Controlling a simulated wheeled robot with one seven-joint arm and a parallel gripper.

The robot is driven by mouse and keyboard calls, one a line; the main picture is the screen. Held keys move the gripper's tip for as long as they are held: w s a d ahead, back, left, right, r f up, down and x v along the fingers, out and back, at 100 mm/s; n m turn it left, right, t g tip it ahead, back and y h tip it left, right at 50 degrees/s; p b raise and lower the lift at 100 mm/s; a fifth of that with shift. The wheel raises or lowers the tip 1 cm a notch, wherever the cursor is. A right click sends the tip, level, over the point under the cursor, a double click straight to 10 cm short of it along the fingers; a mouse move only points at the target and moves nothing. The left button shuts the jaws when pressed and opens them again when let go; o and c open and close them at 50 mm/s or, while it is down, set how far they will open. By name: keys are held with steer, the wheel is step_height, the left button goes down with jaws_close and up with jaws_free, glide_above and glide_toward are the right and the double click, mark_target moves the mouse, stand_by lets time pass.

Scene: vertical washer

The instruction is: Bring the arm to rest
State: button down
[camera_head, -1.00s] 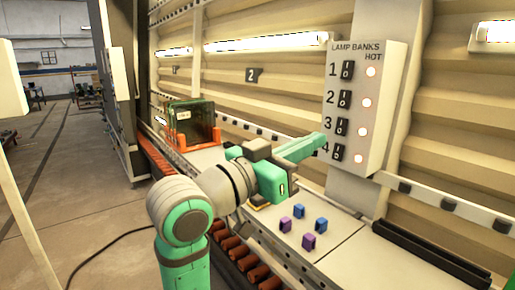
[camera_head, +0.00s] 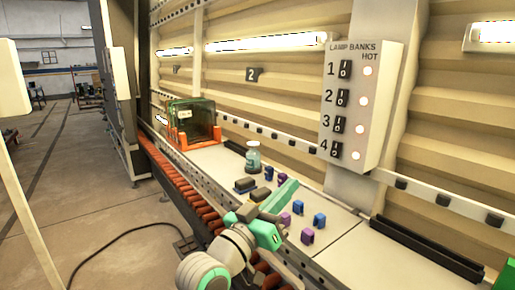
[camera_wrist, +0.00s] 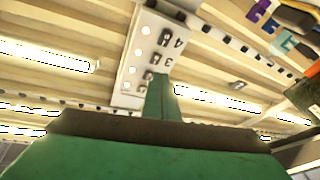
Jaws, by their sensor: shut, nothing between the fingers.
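My gripper (camera_head: 288,185) is shut and empty. Its green fingers point up and to the right, low over the white bench (camera_head: 332,245), beside the small purple and blue clips (camera_head: 298,207). My arm comes in from the bottom of the head view. The lamp bank panel (camera_head: 378,85) stands on a post at the right, clear of the gripper, with several numbered switches and lit lamps. In the wrist view the shut fingers (camera_wrist: 158,88) rise in front of the panel (camera_wrist: 150,48), which appears upside down.
A glass jar (camera_head: 253,158) and dark blocks stand on the bench beyond the gripper. An orange and green bin (camera_head: 193,125) is farther back. Orange rollers (camera_head: 190,185) run along the bench's near edge. A cable (camera_head: 110,238) lies on the open floor at left.

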steer(key=s+a+f+n+t+y, duration=0.1)
steer(key=a+f+n+y, duration=0.15)
steer(key=f, duration=0.75)
steer(key=a+f+n+t+y, duration=0.15)
steer(key=f+n+y, duration=0.25)
steer(key=f, duration=0.6)
steer(key=s+a+f+n+y, duration=0.1)
steer(key=s+f+y, duration=0.1)
steer(key=s+f, duration=0.45)
steer(key=s+a+f+n+y, duration=0.1)
steer(key=s+f+y, duration=0.15)
steer(key=f, duration=0.75)
steer(key=s+a+f+g+y, duration=0.1)
steer(key=s+f, duration=0.3)
steer(key=s, duration=0.4)
steer(key=s+f+g+y, duration=0.1)
steer(key=s+f, duration=0.4)
steer(key=s, duration=0.3)
steer(key=s+m+g, duration=0.1)
steer(key=s+m, duration=0.2)
steer(key=s, duration=1.4)
steer(key=shift+d+r+m, duration=0.15)
steer(key=shift+m, duration=0.2)
